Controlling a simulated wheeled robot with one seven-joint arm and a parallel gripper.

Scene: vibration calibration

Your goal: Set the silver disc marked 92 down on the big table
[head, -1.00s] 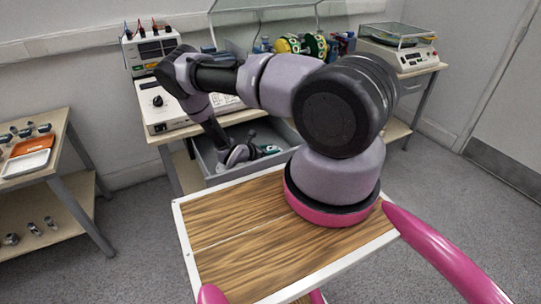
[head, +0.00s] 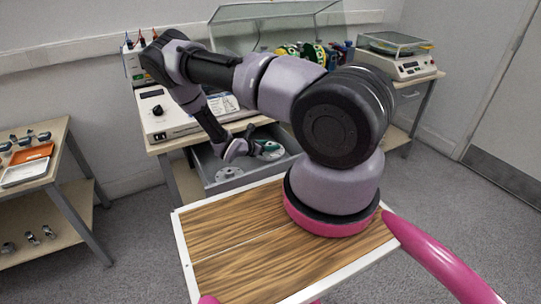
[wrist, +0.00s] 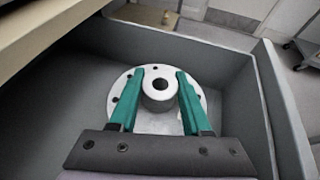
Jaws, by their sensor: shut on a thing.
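My gripper (wrist: 161,100) has green fingers closed on the raised hub of a silver disc (wrist: 130,92) with small holes in its rim. The number on it cannot be read. The held disc is over the inside of a grey open drawer (wrist: 235,95); how high it is above the bottom is unclear. In the head view the disc (head: 272,150) shows beside my gripper (head: 258,147), over the drawer (head: 250,181). Another silver disc (head: 229,173) lies flat in the drawer, nearer the front. The large table (head: 165,148) stands above the drawer.
A white instrument (head: 168,122) fills the table's left part, with a glass-topped case (head: 270,25) behind. A smaller table (head: 62,140) with trays is at the left. The drawer walls and table edge are close around my gripper.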

